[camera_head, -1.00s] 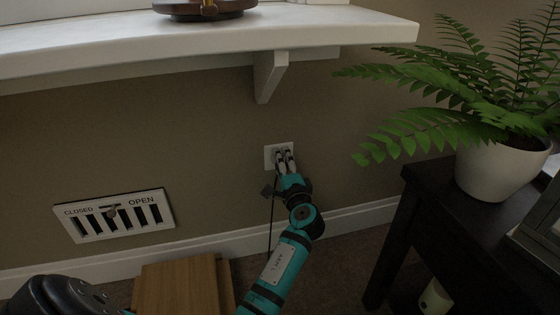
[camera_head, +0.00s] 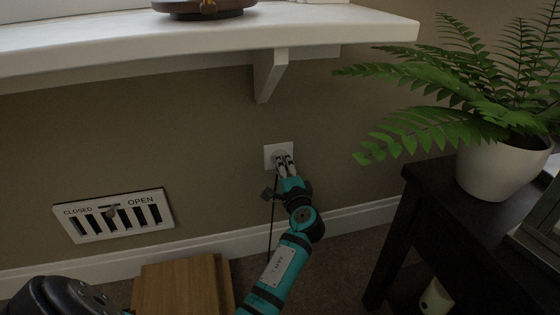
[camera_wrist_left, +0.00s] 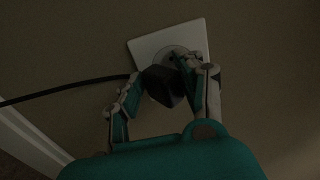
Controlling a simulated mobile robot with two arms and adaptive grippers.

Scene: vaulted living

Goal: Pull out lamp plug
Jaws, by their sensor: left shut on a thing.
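The white wall outlet (camera_head: 271,153) is on the wall below the shelf bracket. My left gripper (camera_head: 285,163) is right in front of it. In the left wrist view the black plug (camera_wrist_left: 163,86) sits between the two fingers of the left gripper (camera_wrist_left: 165,92), which is shut on it. The outlet plate (camera_wrist_left: 150,46) with its round socket (camera_wrist_left: 176,54) is right behind the plug. I cannot tell whether the plug's pins are still in the socket. The black cord (camera_wrist_left: 65,90) runs from the plug to the left. My right gripper is not in view.
A white shelf (camera_head: 200,38) with a bracket (camera_head: 268,75) juts out above. A floor vent (camera_head: 113,216) is on the wall at left, above a wooden box (camera_head: 178,282). A dark table (camera_head: 455,215) with a potted fern (camera_head: 495,170) stands at right.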

